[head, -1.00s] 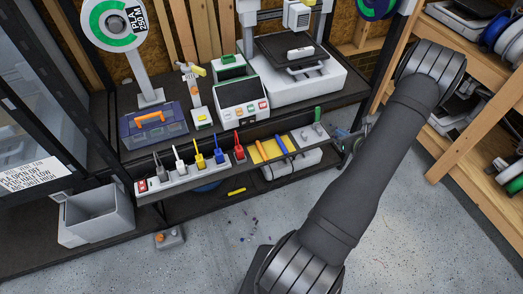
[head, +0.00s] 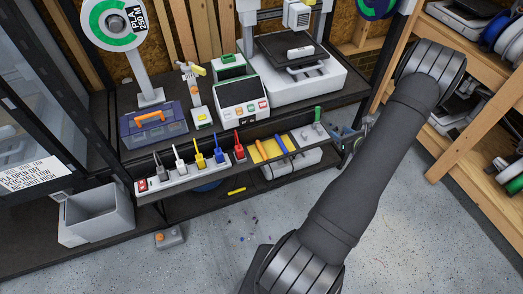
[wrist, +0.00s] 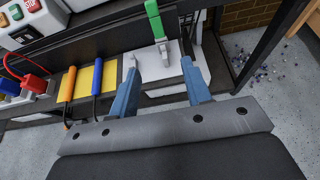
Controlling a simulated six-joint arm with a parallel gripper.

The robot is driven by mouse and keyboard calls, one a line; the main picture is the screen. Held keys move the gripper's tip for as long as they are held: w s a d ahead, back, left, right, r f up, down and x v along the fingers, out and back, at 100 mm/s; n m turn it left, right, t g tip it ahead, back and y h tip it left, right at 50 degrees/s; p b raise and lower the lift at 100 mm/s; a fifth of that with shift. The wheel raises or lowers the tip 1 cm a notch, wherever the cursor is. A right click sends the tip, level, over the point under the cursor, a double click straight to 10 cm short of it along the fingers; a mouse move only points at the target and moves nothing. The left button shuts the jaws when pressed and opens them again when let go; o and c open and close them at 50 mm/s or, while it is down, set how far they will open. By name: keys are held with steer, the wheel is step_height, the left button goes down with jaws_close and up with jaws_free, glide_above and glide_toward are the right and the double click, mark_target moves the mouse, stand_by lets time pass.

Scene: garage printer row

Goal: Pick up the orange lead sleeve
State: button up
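The orange lead sleeve (head: 262,150) is a slim orange stick lying on a yellow pad (head: 271,148) at the front ledge of the bench. In the wrist view the orange sleeve (wrist: 68,84) is at the left, left of a blue sleeve (wrist: 96,86). My gripper (wrist: 161,66) is open, its two blue-grey fingers apart with nothing held between them. It is to the right of the yellow pad, over the pale plate with the green-handled tool (wrist: 155,20). In the head view my gripper (head: 347,138) is small, at the ledge's right end.
Left of the pad, a strip holds several coloured plugs, with a red one (head: 239,152) nearest. A control box (head: 243,100) and a printer (head: 300,85) stand behind on the bench. A bench post (wrist: 262,45) rises to the right of my gripper. A grey bin (head: 95,215) stands at left.

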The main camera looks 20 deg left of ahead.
steer(key=shift+a, duration=0.1)
step_height(320, 180, up, 6)
steer(key=r+m+g+h, duration=0.1)
steer(key=m+g+h, duration=0.8)
steer(key=m, duration=2.7)
glide_above(265, 155)
step_height(265, 155, down, 12)
steer(key=shift+s+f, duration=0.1)
steer(key=shift+f, duration=2.75)
